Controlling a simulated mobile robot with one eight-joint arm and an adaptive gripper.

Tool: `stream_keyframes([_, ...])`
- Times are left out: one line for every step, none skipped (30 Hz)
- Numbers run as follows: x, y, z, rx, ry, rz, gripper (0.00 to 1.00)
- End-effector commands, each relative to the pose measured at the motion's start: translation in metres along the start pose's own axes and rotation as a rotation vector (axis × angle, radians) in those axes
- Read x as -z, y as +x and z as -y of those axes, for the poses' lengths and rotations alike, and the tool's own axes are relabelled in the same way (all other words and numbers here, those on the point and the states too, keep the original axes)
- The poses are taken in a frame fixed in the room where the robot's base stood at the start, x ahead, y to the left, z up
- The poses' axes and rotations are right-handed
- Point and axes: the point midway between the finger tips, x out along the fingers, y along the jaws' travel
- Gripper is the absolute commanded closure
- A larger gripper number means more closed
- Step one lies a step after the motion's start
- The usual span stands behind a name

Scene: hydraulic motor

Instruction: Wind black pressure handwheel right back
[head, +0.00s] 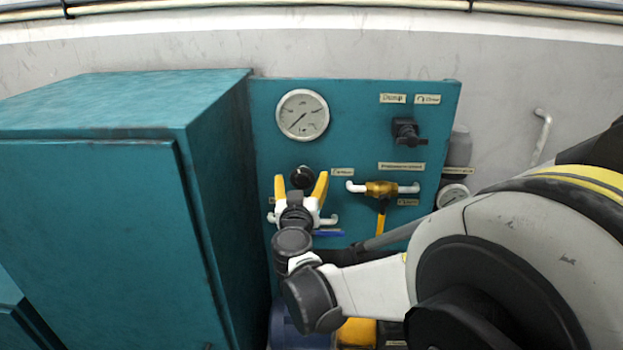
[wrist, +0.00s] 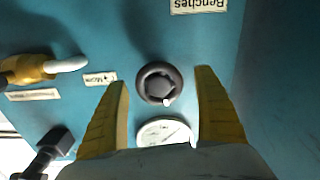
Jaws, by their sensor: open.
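The black pressure handwheel (head: 303,177) is a small round knob on the teal panel, below the large gauge. My gripper (head: 303,185) has yellow fingers, which stand open on either side of the handwheel in the head view. In the wrist view my gripper (wrist: 165,80) is also open, with clear gaps between each finger and the handwheel. Nothing is held. The depth gap to the handwheel is hard to judge.
A white-faced gauge (head: 302,115) sits above the handwheel. A black switch (head: 406,131) and a brass valve with a yellow lever (head: 381,189) are to the right. A teal cabinet (head: 95,210) stands close on the left. A blue handle (head: 328,233) lies below my gripper.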

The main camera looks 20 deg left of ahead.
Motion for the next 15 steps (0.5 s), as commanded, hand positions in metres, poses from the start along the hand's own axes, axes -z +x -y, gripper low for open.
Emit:
stream_keyframes([-0.0001,0.0015,-0.0002,0.000,0.000,0.000,0.20])
stream_keyframes([-0.0001,0.0019,-0.0003,0.000,0.000,0.000,0.20])
stream_keyframes([0.0000,0.0021,-0.0003,0.000,0.000,0.000,0.20])
stream_keyframes([0.0001,0.0021,-0.0003,0.000,0.000,0.000,0.20])
stream_keyframes([0.0001,0.0021,-0.0004,0.000,0.000,0.000,0.20])
stream_keyframes([0.0002,0.0020,-0.0004,0.000,0.000,0.000,0.20])
stream_keyframes([0.0002,0.0020,-0.0004,0.000,0.000,0.000,0.20])
stream_keyframes([0.0002,0.0019,-0.0005,-0.001,0.000,0.000,0.20])
stream_keyframes([0.0002,0.0019,-0.0005,-0.001,0.000,0.000,0.28])
stream_keyframes([0.0002,0.0019,-0.0005,-0.001,0.000,0.000,0.38])
stream_keyframes([0.0002,0.0018,-0.0005,-0.001,0.000,0.000,0.47])
stream_keyframes([0.0002,0.0018,-0.0005,-0.001,0.000,0.000,0.59])
stream_keyframes([0.0002,0.0018,-0.0005,-0.001,0.000,0.000,0.68])
stream_keyframes([0.0002,0.0018,-0.0005,-0.001,0.000,0.000,0.73])
stream_keyframes([0.0002,0.0017,-0.0004,-0.001,0.000,0.000,0.73])
